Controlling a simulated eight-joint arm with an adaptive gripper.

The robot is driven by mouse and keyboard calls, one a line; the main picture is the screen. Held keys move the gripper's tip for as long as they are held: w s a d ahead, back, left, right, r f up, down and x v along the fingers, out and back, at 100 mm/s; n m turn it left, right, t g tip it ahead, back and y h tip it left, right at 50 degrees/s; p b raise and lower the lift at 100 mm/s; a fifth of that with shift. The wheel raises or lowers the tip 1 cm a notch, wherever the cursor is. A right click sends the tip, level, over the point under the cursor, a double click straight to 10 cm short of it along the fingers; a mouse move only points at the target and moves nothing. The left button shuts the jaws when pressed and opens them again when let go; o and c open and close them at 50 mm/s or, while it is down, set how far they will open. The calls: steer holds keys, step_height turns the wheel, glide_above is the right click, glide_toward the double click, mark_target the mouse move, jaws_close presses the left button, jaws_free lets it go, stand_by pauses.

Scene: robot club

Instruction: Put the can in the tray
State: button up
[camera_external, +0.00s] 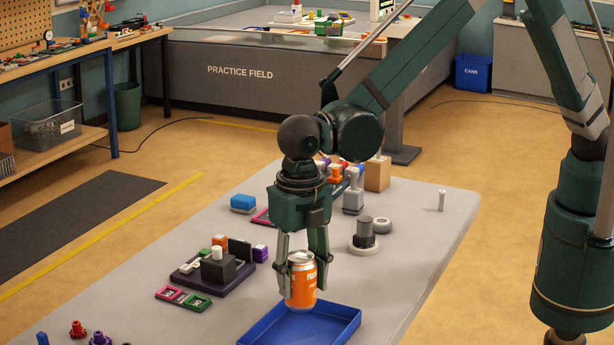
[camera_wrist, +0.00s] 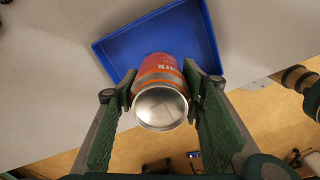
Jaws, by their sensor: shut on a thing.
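The orange can (camera_external: 301,281) with a silver top is held upright between the fingers of my gripper (camera_external: 302,264). In the wrist view the can (camera_wrist: 160,98) shows its silver end toward the camera, and my gripper (camera_wrist: 162,92) has a finger against each side of it. The blue tray (camera_external: 335,318) lies on the table just below and to the right of the can in the external view. In the wrist view the tray (camera_wrist: 195,25) lies beyond the can, and its floor looks empty where visible. The can hides part of the tray.
A dark block assembly (camera_external: 212,272) stands left of my gripper, with pink and green frames (camera_external: 183,298) before it. A grey stepped cylinder (camera_external: 364,238) and a wooden block (camera_external: 377,174) stand behind to the right.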

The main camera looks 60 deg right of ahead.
mark_target(300, 256)
steer(key=shift+f, duration=2.4)
steer(key=shift+f+b, duration=0.4)
steer(key=shift+f, duration=1.45)
steer(key=shift+f, duration=0.2)
steer(key=o, duration=1.1)
steer(key=shift+r, duration=0.15)
step_height(300, 256, up, 12)
steer(key=shift+r+p, duration=0.1)
steer(key=shift+p, duration=0.45)
